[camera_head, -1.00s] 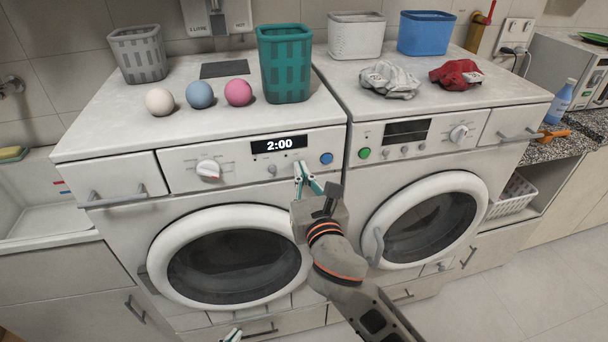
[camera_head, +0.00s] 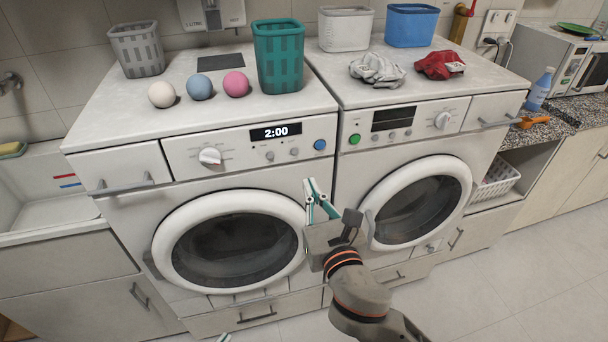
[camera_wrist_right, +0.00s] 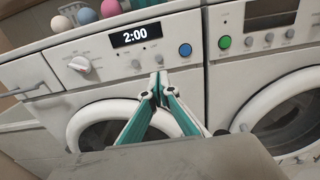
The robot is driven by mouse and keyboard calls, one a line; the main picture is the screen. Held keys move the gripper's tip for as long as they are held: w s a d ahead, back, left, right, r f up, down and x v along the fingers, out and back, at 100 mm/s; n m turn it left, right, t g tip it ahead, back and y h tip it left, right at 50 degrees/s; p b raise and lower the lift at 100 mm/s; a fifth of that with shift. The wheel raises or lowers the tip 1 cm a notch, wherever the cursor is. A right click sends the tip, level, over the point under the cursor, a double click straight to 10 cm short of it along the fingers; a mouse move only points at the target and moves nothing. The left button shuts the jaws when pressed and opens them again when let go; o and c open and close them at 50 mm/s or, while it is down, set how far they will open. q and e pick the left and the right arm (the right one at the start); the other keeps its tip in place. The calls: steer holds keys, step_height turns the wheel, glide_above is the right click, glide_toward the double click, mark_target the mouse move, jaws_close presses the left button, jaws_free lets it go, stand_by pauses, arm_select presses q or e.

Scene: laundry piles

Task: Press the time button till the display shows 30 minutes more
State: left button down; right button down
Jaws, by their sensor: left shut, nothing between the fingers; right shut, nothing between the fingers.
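The display (camera_head: 276,132) on the left washer's panel reads 2:00, and it reads the same in the right wrist view (camera_wrist_right: 135,36). Below it are two small grey buttons, a left one (camera_head: 270,156) and a right one (camera_head: 294,152). I see no readable label telling which is the time button. A blue round button (camera_head: 320,145) sits to their right. My right gripper (camera_head: 310,184) is shut and empty, below and in front of the panel, apart from the buttons. In the right wrist view its tips (camera_wrist_right: 159,76) appear just below the buttons. My left gripper (camera_head: 222,338) barely shows at the bottom edge.
A white knob (camera_head: 209,156) is left of the display. The second machine beside it has a green button (camera_head: 354,139). Round doors (camera_head: 160,240) bulge out below the panels. A teal basket (camera_head: 278,60) and several balls stand on top.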

arm_select(q)
steer(key=shift+w+r, duration=0.25)
arm_select(e)
steer(key=shift+v, duration=1.35)
stand_by(0.3)
